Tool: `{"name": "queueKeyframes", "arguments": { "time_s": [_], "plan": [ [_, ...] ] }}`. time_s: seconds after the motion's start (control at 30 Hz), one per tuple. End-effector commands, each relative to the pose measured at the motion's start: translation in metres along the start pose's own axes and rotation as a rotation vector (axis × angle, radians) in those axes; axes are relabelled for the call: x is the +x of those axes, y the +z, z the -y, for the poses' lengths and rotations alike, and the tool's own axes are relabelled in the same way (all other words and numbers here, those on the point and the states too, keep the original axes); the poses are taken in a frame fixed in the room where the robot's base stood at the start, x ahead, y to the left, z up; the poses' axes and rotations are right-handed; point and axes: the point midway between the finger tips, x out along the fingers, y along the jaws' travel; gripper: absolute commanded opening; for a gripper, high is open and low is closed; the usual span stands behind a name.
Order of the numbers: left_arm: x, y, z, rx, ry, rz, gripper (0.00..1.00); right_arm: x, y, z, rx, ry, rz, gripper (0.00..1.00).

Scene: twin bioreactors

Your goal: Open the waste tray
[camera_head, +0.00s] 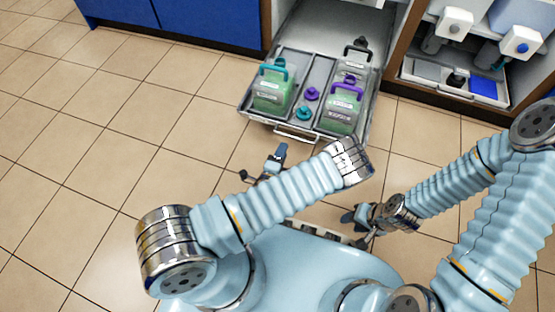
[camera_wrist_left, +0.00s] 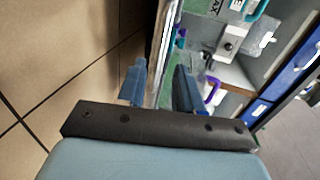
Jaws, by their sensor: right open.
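The waste tray (camera_head: 262,122) is a grey metal tray extending out of the open cabinet bay over the floor, with a bar handle (camera_head: 296,134) on its front. It holds a green bottle with a teal handle (camera_head: 270,95), a green bottle with a purple handle (camera_head: 340,115) and a clear bottle with a black handle (camera_head: 352,68). My left gripper (camera_head: 277,160) is just in front of the tray, apart from the handle. In the left wrist view its fingers (camera_wrist_left: 160,90) are spread, with the tray's edge beyond them. My right gripper (camera_head: 358,218) is open, low near my base.
A purple cap (camera_head: 312,94) and a teal cap (camera_head: 303,114) sit in the tray's middle. Blue cabinet doors (camera_head: 210,25) stand at the back left. The tiled floor (camera_head: 110,120) at left is clear.

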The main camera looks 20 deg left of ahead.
Motion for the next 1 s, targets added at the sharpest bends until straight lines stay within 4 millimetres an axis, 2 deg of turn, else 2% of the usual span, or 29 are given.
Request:
{"name": "queueKeyframes", "arguments": {
  "time_s": [0.1,0.3,0.87,1.0],
  "plan": [
    [-0.024,0.0,0.0,0.002,0.004,0.0,0.35,-0.004,0.0,0.002,0.0,0.0,0.001,0.43],
    [-0.044,0.0,-0.001,0.001,0.002,0.0,0.35,-0.006,0.0,0.002,0.0,0.0,0.002,0.43],
    [-0.045,0.0,-0.001,0.0,0.001,0.0,0.35,-0.006,0.0,0.002,0.0,0.0,0.002,0.43],
    [-0.048,0.0,0.012,0.0,0.0,0.0,0.35,-0.017,0.0,0.006,0.0,0.0,0.001,0.43]
  ]
}}
